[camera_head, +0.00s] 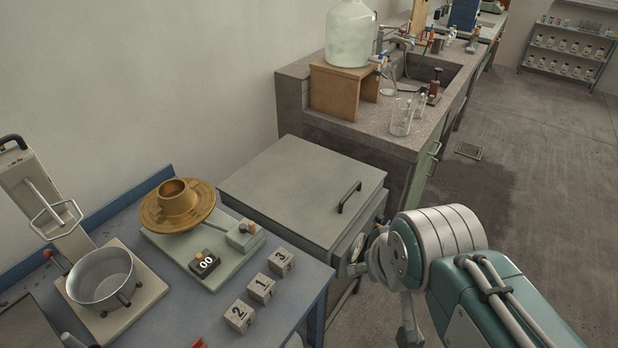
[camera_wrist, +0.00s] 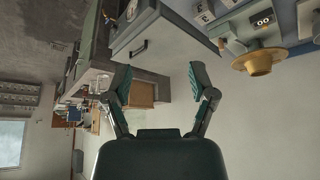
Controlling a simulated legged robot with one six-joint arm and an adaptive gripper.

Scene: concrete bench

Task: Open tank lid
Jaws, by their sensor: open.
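The tank (camera_head: 368,232) is a grey-green box between the blue table and the concrete bench. Its flat lid (camera_head: 295,185) lies level and closed on top. A dark bar handle (camera_head: 349,197) sits near the lid's right edge. The wrist view is upside down and shows the lid (camera_wrist: 165,28) and handle (camera_wrist: 138,48) beyond my fingers. My gripper (camera_wrist: 160,76) is open and empty, with its fingers spread wide and apart from the handle. In the head view my arm is to the right of the tank and hides part of its front; the fingers are mostly hidden there.
The blue table (camera_head: 170,325) at left holds a gold funnel-like piece (camera_head: 178,205), a metal pan (camera_head: 99,276) and numbered blocks (camera_head: 261,288). Behind the tank, the concrete bench (camera_head: 318,128) carries a large glass bottle (camera_head: 350,35) on a wooden stand and a beaker (camera_head: 402,117). Floor is clear at right.

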